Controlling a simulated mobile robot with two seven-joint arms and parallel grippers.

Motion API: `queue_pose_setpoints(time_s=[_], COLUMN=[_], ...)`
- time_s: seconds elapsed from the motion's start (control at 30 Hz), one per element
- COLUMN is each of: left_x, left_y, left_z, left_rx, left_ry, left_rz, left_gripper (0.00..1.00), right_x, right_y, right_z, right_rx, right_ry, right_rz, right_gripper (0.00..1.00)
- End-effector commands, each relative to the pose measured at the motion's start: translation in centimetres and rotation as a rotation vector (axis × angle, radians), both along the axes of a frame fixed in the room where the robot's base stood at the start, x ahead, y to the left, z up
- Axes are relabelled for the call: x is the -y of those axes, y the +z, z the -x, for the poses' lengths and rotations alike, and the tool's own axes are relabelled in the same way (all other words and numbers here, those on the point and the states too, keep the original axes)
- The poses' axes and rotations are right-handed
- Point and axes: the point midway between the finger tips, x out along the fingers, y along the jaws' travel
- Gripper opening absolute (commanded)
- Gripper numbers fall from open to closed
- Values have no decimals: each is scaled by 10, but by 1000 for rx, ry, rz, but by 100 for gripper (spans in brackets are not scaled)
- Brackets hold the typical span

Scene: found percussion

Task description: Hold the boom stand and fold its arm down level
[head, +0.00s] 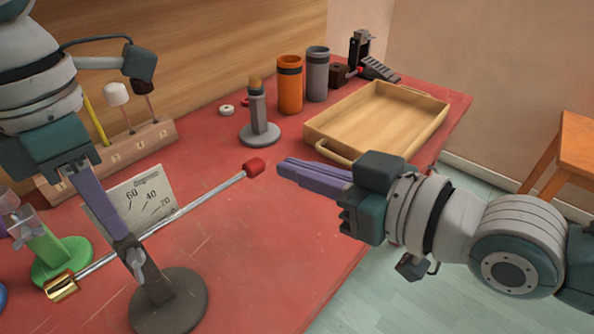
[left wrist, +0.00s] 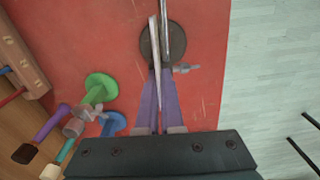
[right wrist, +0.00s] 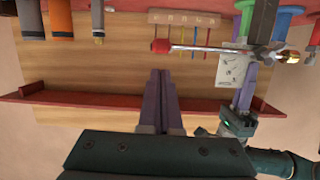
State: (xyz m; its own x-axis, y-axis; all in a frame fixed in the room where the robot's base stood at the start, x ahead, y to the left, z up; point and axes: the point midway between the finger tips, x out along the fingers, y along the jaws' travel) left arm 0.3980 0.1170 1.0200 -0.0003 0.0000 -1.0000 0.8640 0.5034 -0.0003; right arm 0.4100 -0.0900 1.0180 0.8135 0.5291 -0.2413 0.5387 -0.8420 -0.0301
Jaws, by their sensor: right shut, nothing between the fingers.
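The boom stand has a round dark base (head: 185,312), a short grey post, and a thin silver arm (head: 200,203). The arm has a brass weight at its near left end and a red tip (head: 254,167) at the other. It lies roughly across the post and looks near level; its exact tilt is hard to tell. My left gripper (head: 122,238) has its fingers closed about the upper post by the clamp knob; the left wrist view shows them (left wrist: 160,80) above the base. My right gripper (head: 285,168) is shut and empty, just right of the red tip, apart from it.
A wooden tray (head: 440,118), orange cup (head: 290,85), grey cup (head: 317,75) and a small grey stand (head: 260,135) are further back. A mallet rack (head: 110,160), a number card (head: 150,190) and a green stand (head: 75,255) are left. The red table is clear at front right.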

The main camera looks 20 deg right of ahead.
Motion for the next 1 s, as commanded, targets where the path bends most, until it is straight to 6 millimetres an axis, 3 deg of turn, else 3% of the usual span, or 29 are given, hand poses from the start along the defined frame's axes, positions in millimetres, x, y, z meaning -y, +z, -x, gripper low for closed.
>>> queue_pose_setpoints(time_s=[0.2, 0.53, 0.6, 0.83, 1.0], left_x=[0, 0, 0, 0, 0], left_y=[1, 1, 1, 0, 0], left_z=[0, 0, 0, 0, 0], left_rx=[1, 2, 1, 1, 0], left_ry=[0, 0, 0, 0, 0], left_rz=[0, 1, 0, 1, 0], left_gripper=[0, 0, 11, 37, 39], right_x=[13, 15, 15, 15, 15], right_y=[6, 8, 8, 7, 7], right_z=[21, 24, 24, 23, 23], right_rx=[-1, 0, 0, 0, 0], right_ry=[0, 0, 0, 0, 0], right_rz=[0, 0, 0, 0, 0], right_gripper=[0, 0, 0, 0, 0])
